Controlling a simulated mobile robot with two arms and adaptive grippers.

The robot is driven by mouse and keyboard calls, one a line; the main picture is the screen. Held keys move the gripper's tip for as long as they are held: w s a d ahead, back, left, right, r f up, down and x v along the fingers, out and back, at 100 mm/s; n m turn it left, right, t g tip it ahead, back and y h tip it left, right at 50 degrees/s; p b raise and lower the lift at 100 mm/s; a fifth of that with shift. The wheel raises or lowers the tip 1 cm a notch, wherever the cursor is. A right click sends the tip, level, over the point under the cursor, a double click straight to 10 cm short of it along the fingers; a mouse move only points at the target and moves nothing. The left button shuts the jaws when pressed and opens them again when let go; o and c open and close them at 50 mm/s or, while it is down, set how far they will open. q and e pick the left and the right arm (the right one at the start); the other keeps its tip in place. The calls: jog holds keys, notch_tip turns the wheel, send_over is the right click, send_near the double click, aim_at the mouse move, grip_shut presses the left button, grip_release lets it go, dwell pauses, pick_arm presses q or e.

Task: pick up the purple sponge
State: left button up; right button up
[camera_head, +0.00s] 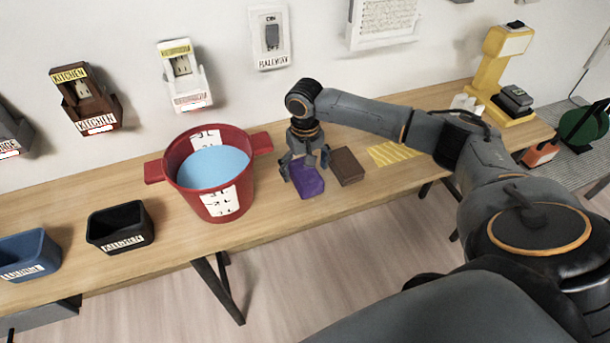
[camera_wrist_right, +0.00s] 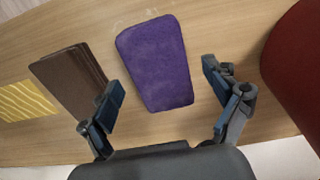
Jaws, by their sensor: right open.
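The purple sponge (camera_head: 307,178) lies flat on the wooden table, between the red bucket and a brown block. My right gripper (camera_head: 303,172) is above it, pointing down, with its fingers spread. In the right wrist view the purple sponge (camera_wrist_right: 155,63) shows between and ahead of the two open fingertips of the right gripper (camera_wrist_right: 162,95). No finger visibly touches it, and the gripper is empty. My left gripper is not in view.
The red bucket (camera_head: 206,197) with blue liquid stands left of the sponge. The brown block (camera_head: 346,166) lies close on its right, then a yellow striped piece (camera_head: 394,152). A black bin (camera_head: 121,228) and a blue bin (camera_head: 28,256) stand at the left.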

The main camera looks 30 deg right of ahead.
jog(key=shift+f, duration=0.85)
jog(key=c, duration=1.1)
jog(key=shift+r, duration=0.15)
jog(key=shift+c, duration=0.2)
jog(key=shift+r, duration=0.55)
jog(key=s+r, duration=0.1)
jog(key=r, duration=0.1)
jog(key=s+a+r, duration=0.1)
jog(key=r, duration=0.1)
jog(key=s+a+r, duration=0.1)
jog(key=r, duration=0.1)
jog(key=shift+s+r, duration=0.3)
jog(key=shift+r, duration=0.05)
jog(key=s+a+r, duration=0.4)
jog(key=s+r, duration=0.1)
jog(key=s, duration=0.4)
jog(key=shift+a+b, duration=0.25)
jog(key=shift+b, duration=0.05)
jog(key=o, duration=0.5)
jog(key=shift+w, duration=0.1)
jog(key=c, duration=0.6)
